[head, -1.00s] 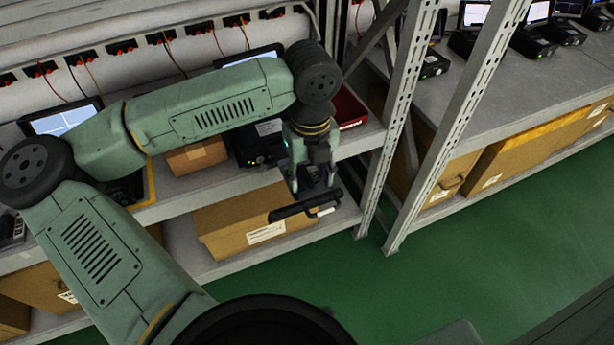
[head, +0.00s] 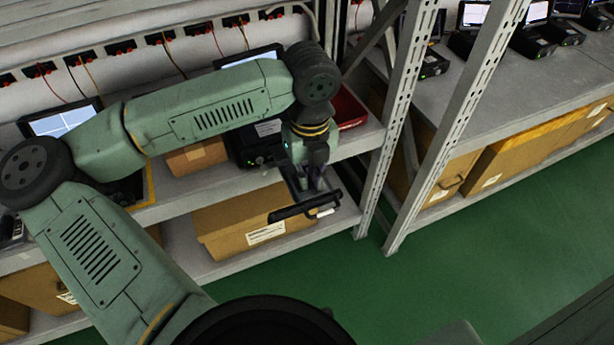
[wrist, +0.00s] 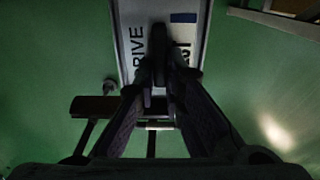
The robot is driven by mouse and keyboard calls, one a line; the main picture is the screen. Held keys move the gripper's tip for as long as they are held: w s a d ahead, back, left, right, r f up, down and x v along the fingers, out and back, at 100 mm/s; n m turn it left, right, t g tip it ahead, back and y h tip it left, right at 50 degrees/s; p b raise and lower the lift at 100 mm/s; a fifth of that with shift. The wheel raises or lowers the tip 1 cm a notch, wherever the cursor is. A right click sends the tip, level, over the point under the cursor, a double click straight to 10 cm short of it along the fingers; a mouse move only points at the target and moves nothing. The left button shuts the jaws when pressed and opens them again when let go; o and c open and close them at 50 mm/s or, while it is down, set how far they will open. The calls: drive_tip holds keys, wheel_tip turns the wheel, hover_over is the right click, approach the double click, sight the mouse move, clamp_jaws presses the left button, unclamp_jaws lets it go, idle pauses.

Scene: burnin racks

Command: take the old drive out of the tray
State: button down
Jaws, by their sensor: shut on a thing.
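The drive tray's dark front bar (head: 296,209) stands out in front of the shelf, with a small pale piece near its right end. In the wrist view the bar (wrist: 92,106) lies below the drive. The old drive (wrist: 192,55) shows there as a pale labelled face with the letters "DRIVE" between light side rails. My gripper (wrist: 160,82) is over the drive, its fingers closed around a dark upright piece at the middle of the label. The fingers hide part of the label and the exact contact. In the head view my gripper (head: 313,184) is just behind the bar.
A black unit (head: 256,150) stands on the shelf left of my gripper, with a red bin (head: 350,108) to the right behind. A cardboard box (head: 235,228) is on the lower shelf. Metal rack posts (head: 395,150) rise to the right. The green floor in front is clear.

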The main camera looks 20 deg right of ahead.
drive_tip(key=shift+r, duration=0.7)
drive_tip(key=shift+s+a+r+b, duration=0.1)
drive_tip(key=shift+s+r+b, duration=0.15)
drive_tip(key=shift+r+b, duration=0.55)
drive_tip(key=s+a+r+b, duration=0.1)
drive_tip(key=s+a+r, duration=0.1)
drive_tip(key=s, duration=0.5)
drive_tip(key=s+a+r+b, duration=0.1)
drive_tip(key=s+a+r, duration=0.1)
drive_tip(key=s, duration=0.5)
drive_tip(key=shift+s+a+r+b, duration=0.3)
drive_tip(key=shift+s+r, duration=0.1)
drive_tip(key=shift+r, duration=0.35)
